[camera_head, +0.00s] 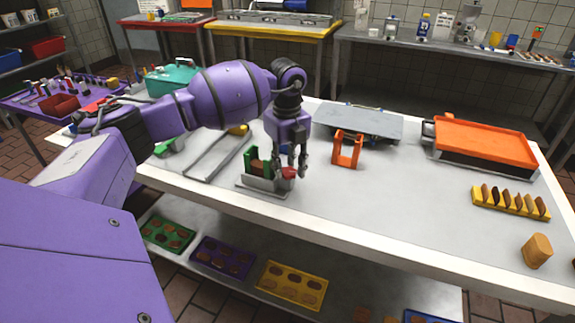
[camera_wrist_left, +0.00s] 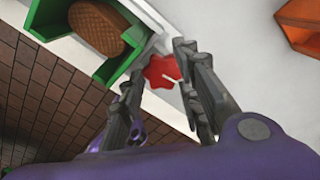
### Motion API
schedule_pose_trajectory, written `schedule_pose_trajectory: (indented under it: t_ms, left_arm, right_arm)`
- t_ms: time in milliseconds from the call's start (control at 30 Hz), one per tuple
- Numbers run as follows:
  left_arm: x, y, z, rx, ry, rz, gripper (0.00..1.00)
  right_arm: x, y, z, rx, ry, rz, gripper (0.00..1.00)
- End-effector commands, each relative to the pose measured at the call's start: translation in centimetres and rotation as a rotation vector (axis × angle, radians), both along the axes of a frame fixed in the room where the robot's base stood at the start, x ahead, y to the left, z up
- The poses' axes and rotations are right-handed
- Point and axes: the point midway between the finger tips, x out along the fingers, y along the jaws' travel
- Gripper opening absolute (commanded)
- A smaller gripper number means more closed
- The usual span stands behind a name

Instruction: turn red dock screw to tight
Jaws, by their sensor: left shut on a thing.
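The red dock screw (camera_head: 289,173) is a red knob at the right end of a grey metal dock (camera_head: 262,187) near the table's front edge. In the left wrist view the screw (camera_wrist_left: 161,71) is lobed and has a pale pointer mark. My left gripper (camera_head: 292,166) points down from above, with its fingers on either side of the screw, shut on it. The fingers also show in the left wrist view (camera_wrist_left: 168,50), partly covering the screw. A green holder (camera_head: 251,160) with a brown round biscuit (camera_wrist_left: 97,27) stands on the dock beside the gripper. My right gripper is not in view.
An orange frame (camera_head: 347,149) stands just right of the gripper. A grey plate (camera_head: 360,121) and an orange-topped griddle (camera_head: 482,143) lie behind. A yellow rack (camera_head: 510,203) of brown pieces is at the right. The table's front middle is clear.

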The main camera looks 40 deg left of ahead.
Motion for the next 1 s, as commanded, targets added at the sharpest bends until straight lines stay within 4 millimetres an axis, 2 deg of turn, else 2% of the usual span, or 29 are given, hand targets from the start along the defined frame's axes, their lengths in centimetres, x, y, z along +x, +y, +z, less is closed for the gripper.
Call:
schedule_pose_trajectory:
  t_ms: [500,1000]
  left_arm:
    - [-0.37,0.48,-0.38,0.006,0.018,-0.328,0.05]
    - [-0.34,0.61,-0.47,0.006,0.019,-0.423,0.05]
  right_arm:
    - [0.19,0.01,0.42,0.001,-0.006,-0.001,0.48]
    - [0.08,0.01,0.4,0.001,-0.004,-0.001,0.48]
